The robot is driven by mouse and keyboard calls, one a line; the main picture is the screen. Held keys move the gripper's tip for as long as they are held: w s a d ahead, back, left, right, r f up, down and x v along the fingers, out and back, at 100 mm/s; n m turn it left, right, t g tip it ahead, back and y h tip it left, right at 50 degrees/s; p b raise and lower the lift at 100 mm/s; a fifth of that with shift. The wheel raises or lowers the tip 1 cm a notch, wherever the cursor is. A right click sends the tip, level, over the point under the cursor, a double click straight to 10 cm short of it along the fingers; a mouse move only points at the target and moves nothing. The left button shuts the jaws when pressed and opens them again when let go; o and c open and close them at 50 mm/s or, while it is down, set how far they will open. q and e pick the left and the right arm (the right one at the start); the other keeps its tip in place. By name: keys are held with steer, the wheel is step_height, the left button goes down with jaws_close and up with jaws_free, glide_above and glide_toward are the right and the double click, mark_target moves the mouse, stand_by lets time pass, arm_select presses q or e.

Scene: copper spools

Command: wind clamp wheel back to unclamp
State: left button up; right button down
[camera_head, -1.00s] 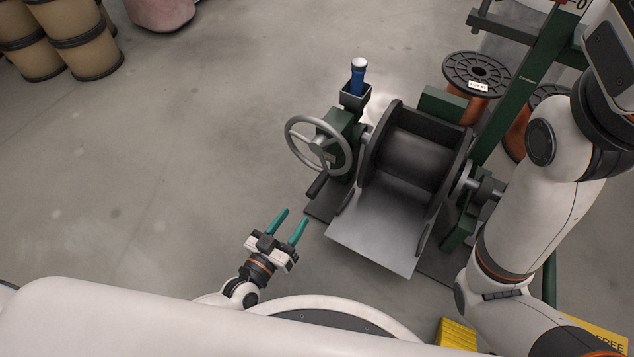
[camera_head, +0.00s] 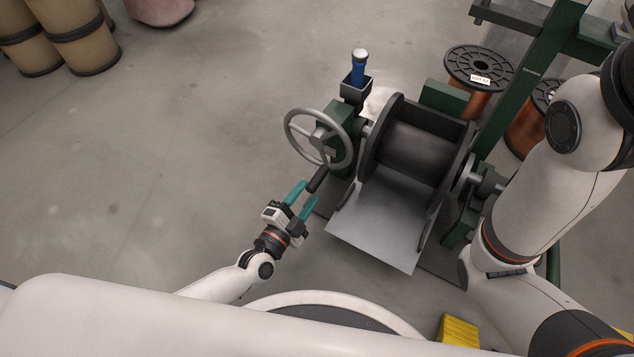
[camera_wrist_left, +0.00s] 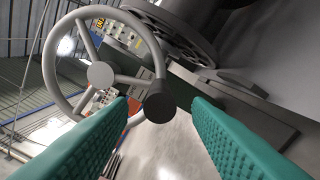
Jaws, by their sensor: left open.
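The grey clamp wheel (camera_head: 319,138) has spokes and sits on the green left-hand stand of the spool machine. Its dark handle (camera_head: 317,180) sticks out from the lower part of the rim. My left gripper (camera_head: 305,198) is open with teal fingers, just in front of the handle, fingertips close to it. In the left wrist view the wheel rim (camera_wrist_left: 51,62) fills the left, and the round end of the handle (camera_wrist_left: 159,102) shows between the open fingertips (camera_wrist_left: 160,108). I cannot tell whether they touch it. My right arm shows at the right, but its gripper is out of view.
A dark empty drum (camera_head: 417,150) with a grey sloping plate (camera_head: 376,230) stands right of the wheel. A blue-handled tool (camera_head: 358,70) stands in a holder behind it. Copper spools (camera_head: 478,75) stand behind right. The floor left of the wheel is clear.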

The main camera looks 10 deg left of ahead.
mark_target(317, 180)
arm_select(q)
steer(key=b+x, duration=0.1)
steer(key=x, duration=0.3)
steer(key=shift+w+f+b, duration=0.2)
steer(key=shift+w+b, duration=0.1)
steer(key=shift+b, duration=0.1)
steer(key=shift+x, duration=0.8)
steer(key=shift+r, duration=0.2)
steer(key=shift+c, duration=0.4)
steer(key=shift+s, duration=0.1)
jaws_close()
